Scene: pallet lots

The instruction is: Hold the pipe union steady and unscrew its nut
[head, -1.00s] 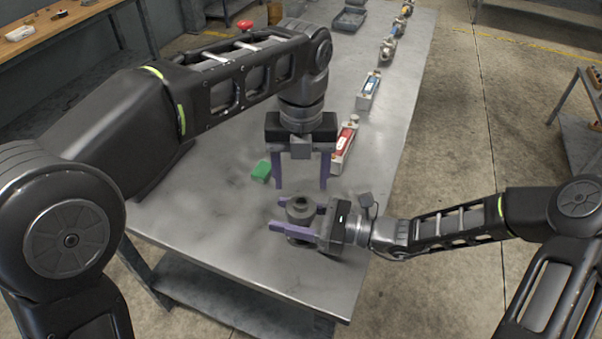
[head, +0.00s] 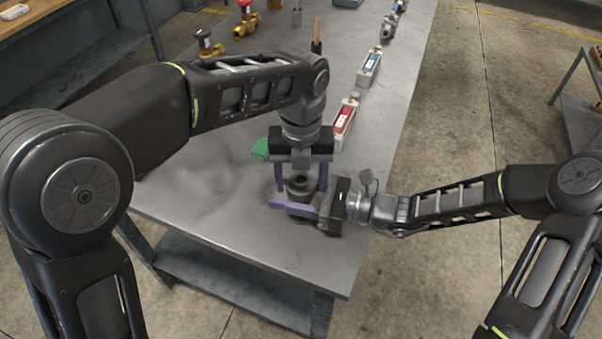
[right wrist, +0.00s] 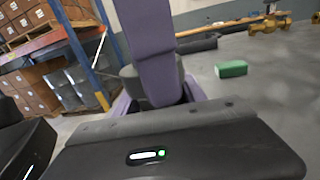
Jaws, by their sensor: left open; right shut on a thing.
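The pipe union (head: 299,187) is a dark grey, round, upright fitting near the front end of the metal table. My right gripper (head: 287,205) comes in from the right and is shut on its lower part. My left gripper (head: 301,186) points down from above, open, with one purple finger on each side of the union's upper part. I cannot tell whether those fingers touch it. The nut is not clearly distinguishable. In the right wrist view a purple finger hides most of the union (right wrist: 130,84).
A green block (head: 260,148) lies behind and left of the union. A red-labelled device (head: 344,120) and a blue-labelled one (head: 369,68) stand along the right edge. Valves (head: 208,44) stand at the far left. The table's front left (head: 200,195) is clear.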

